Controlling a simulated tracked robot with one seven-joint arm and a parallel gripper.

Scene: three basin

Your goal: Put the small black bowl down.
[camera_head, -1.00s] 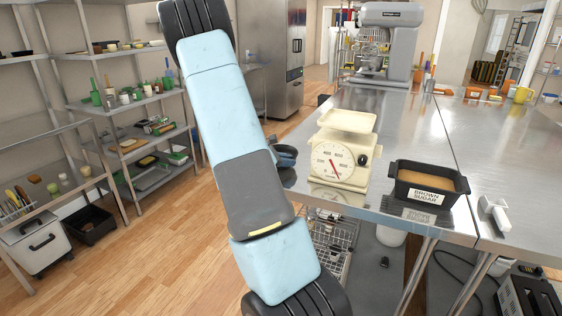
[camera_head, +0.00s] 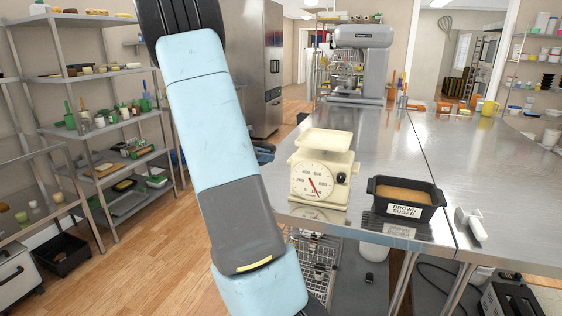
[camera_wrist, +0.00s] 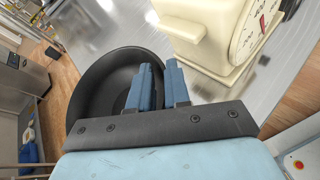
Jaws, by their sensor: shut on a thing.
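The small black bowl (camera_wrist: 105,80) is in the wrist view, left of centre, with its open inside towards the camera. My gripper (camera_wrist: 158,68) has its blue fingers shut on the bowl's right-hand wall. The steel table top (camera_wrist: 125,25) shows beyond the bowl. I cannot tell whether the bowl touches it. The cream scale (camera_wrist: 225,30) stands close to the right of the fingers. In the head view my arm hides most of the gripper and bowl; only a small dark blue part shows at the arm's right edge, by the table's left side.
On the table in the head view stand the scale (camera_head: 322,172), a black brown sugar tub (camera_head: 405,198) and a white scoop-like tool (camera_head: 470,223). A mixer (camera_head: 362,65) stands at the back. Bare steel lies behind the scale. Shelves (camera_head: 105,130) stand at the left.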

